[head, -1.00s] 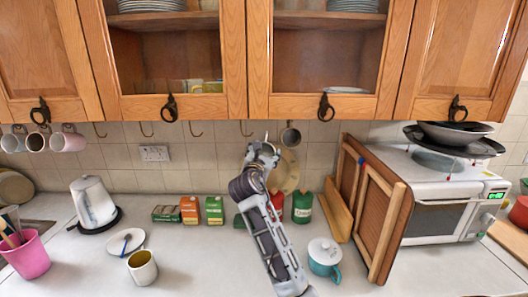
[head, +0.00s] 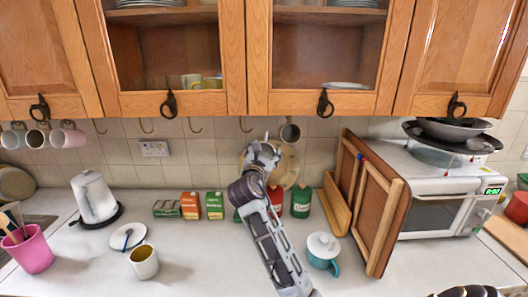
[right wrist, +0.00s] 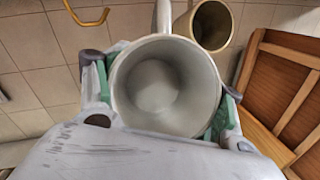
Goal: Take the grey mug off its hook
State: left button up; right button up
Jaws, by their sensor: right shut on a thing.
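My right gripper (head: 262,158) is up in front of the tiled wall, below the cupboards. In the right wrist view it is shut on a light grey mug (right wrist: 160,85), with a finger on each side. I look into the mug's empty round mouth. Its handle (right wrist: 165,15) points to the top edge, where its end is cut off. In the head view the mug is mostly hidden by the gripper. An empty hook (head: 246,124) shows just above and left of the gripper, apart from it. My left gripper is not in view.
A darker mug (head: 290,132) hangs close on the right, also near the held mug in the wrist view (right wrist: 212,25). Several canisters and boxes (head: 215,206) stand below. A wooden rack (head: 375,215) and microwave (head: 440,190) are right. A teal mug (head: 322,252) stands in front.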

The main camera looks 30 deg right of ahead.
jog(key=shift+s+a+f+p, duration=0.1)
jog(key=shift+s+a+p, duration=0.4)
jog(key=shift+s, duration=0.55)
jog(key=shift+s+a+f+p, duration=0.15)
jog(key=shift+s+a+p, duration=0.1)
jog(key=shift+s+a, duration=0.6)
jog(key=shift+s+a+f+p, duration=0.1)
jog(key=shift+s+a+p, duration=0.3)
jog(key=shift+s, duration=0.85)
jog(key=shift+s+a+f, duration=0.5)
jog(key=shift+s+a, duration=0.2)
jog(key=shift+s, duration=0.4)
jog(key=shift+s+a+f, duration=0.45)
jog(key=shift+s+a, duration=0.2)
jog(key=shift+s, duration=0.45)
jog(key=shift+s+a+f, duration=0.5)
jog(key=shift+s+a, duration=0.2)
jog(key=shift+s, duration=0.4)
jog(key=shift+s+a+f+b, duration=0.2)
jog(key=shift+s+a+f, duration=0.35)
jog(key=shift+s, duration=0.55)
jog(key=shift+s+a+f+b, duration=0.25)
jog(key=shift+s+a+f, duration=0.15)
jog(key=shift+s+a, duration=0.55)
jog(key=shift+s+a+f+b, duration=0.2)
jog(key=shift+s+a+f, duration=0.3)
jog(key=shift+s, duration=0.75)
